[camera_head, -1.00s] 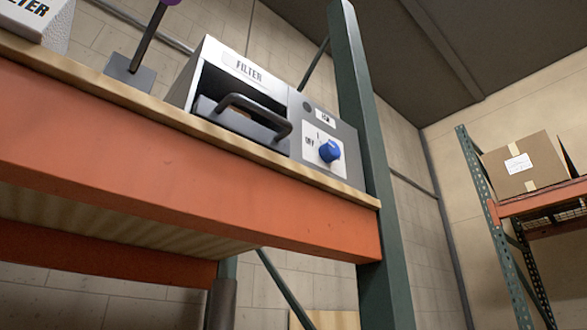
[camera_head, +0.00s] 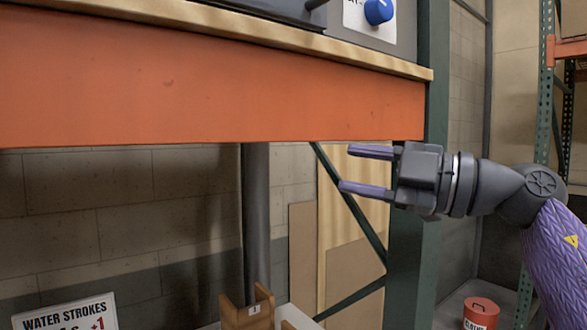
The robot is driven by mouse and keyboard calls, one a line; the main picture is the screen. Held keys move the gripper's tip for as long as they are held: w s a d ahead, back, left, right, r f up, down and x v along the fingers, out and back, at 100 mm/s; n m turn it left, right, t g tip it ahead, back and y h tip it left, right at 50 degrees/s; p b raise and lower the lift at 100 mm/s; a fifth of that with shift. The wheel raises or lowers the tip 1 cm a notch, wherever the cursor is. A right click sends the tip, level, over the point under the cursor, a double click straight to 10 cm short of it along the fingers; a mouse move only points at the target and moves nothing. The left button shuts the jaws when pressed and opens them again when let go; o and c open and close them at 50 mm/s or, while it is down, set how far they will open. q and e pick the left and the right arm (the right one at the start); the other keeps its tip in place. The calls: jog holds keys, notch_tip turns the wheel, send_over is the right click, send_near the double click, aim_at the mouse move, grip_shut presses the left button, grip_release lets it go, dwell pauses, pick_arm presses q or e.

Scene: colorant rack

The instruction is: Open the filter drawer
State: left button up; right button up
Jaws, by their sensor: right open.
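The filter unit stands on the shelf at the top of the view, mostly cut off by the frame edge. Its lower front panel (camera_head: 404,42) shows, with the blue knob (camera_head: 378,11) on it. The end of the black drawer handle (camera_head: 315,4) shows at the top edge; the drawer's state cannot be told now. My right gripper (camera_head: 358,171) is open and empty, its two fingers pointing left. In the picture it is below the shelf, lower than the unit and touching nothing I can see. My left gripper is not in view.
An orange shelf beam (camera_head: 200,90) with a wooden board edge (camera_head: 340,50) crosses the view above my gripper. A green rack post (camera_head: 412,260) stands beside it. Below are a sign (camera_head: 70,312), a wooden holder (camera_head: 247,308) and a red container (camera_head: 481,312).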

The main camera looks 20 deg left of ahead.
jog(key=s+r+t+h+p, duration=0.3)
jog(key=s+r, duration=0.4)
jog(key=r, duration=0.3)
jog(key=s+r+t+h+p, duration=0.2)
jog(key=s+r+t+h, duration=0.15)
jog(key=s+r, duration=0.55)
jog(key=w+a+p, duration=0.1)
jog(key=w+a, duration=0.1)
jog(key=w+a+p, duration=0.1)
jog(key=w+a, duration=0.1)
jog(key=w, duration=0.1)
jog(key=w+a+p, duration=0.2)
jog(key=w, duration=0.1)
jog(key=shift+w+a+f, duration=0.15)
jog(key=shift+w+f, duration=0.05)
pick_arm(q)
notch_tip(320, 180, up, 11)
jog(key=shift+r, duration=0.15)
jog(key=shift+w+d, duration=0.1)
pick_arm(e)
jog(key=shift+c, duration=0.4)
grip_shut()
